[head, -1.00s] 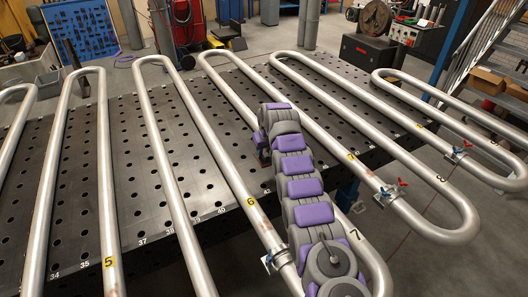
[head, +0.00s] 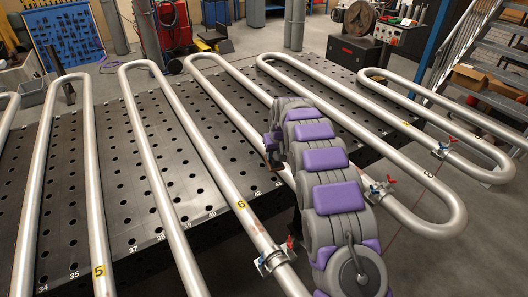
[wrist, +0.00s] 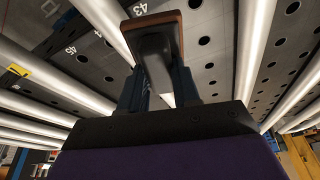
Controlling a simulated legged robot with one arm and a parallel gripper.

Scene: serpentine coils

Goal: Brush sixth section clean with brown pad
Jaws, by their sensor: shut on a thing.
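The sixth section is the silver pipe (head: 242,212) with a yellow 6 on it, left of my arm in the head view. It has a brownish mark near that number, and a clamp with a red handle (head: 275,260) sits lower down on it. My gripper (wrist: 157,90) is shut on the brown pad (wrist: 150,20), a dark block with a brown edge, at the top of the wrist view. I cannot tell whether the pad touches a pipe.
Several other looping silver pipes, such as the one marked 5 (head: 98,240), lie over a dark perforated table (head: 120,190). Clamps (head: 378,190) with red and blue handles stick up on the right. Stairs (head: 490,50) stand at the far right.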

